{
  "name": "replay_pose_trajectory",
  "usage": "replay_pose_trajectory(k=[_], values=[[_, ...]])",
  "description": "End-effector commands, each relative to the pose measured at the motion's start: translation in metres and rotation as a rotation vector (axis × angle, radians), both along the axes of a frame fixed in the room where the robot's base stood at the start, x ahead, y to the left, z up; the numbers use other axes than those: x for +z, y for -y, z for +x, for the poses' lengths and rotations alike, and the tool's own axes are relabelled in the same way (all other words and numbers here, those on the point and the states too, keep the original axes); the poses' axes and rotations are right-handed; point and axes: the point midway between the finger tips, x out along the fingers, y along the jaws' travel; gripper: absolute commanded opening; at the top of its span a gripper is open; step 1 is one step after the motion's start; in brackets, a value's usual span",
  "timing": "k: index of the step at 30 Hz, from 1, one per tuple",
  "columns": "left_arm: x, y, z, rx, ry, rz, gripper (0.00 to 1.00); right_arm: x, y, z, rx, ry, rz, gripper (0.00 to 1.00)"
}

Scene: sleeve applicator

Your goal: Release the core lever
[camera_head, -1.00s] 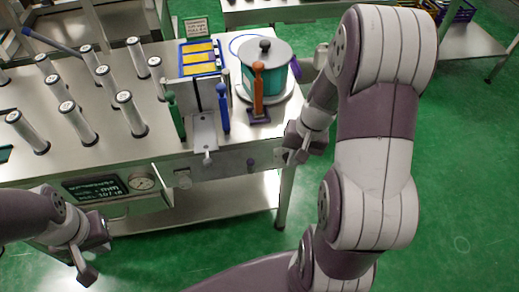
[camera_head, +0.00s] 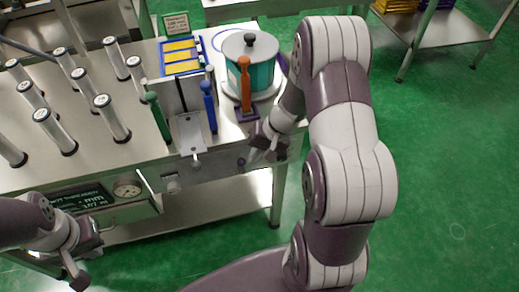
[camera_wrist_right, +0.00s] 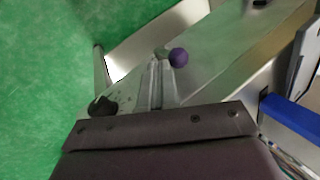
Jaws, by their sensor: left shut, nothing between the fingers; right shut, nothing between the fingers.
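Several upright levers stand at the front of the steel bench: a green one (camera_head: 157,117), a blue one (camera_head: 208,107) and an orange one (camera_head: 245,85) on a purple base. I cannot tell which is the core lever. My right gripper (camera_head: 262,152) is shut and empty by the bench's front edge, below the orange lever. In the right wrist view its closed fingers (camera_wrist_right: 156,85) point toward a purple ball knob (camera_wrist_right: 178,57); contact cannot be told. A blue bar (camera_wrist_right: 290,115) shows at the right there. My left gripper (camera_head: 78,279) is shut and empty, low in front of the bench.
A teal drum with a grey lid (camera_head: 251,46) stands behind the orange lever. Several silver posts (camera_head: 112,118) stand on the bench at left. A dial gauge (camera_head: 127,190) is on the front panel. Green floor (camera_head: 440,180) is clear at right.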

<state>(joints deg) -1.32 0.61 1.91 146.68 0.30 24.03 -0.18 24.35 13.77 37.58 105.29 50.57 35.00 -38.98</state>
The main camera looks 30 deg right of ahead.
Motion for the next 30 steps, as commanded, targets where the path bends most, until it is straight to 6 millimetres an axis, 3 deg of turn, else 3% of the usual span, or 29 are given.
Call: replay_pose_trajectory(k=[10,30], values=[[0.002,0.000,0.000,0.000,0.000,0.000,0.00,0.001,0.000,0.000,0.001,-0.001,-0.004,0.00],[0.029,0.000,0.000,0.000,0.000,0.000,0.00,0.007,-0.012,0.003,0.002,-0.031,-0.126,0.00]])
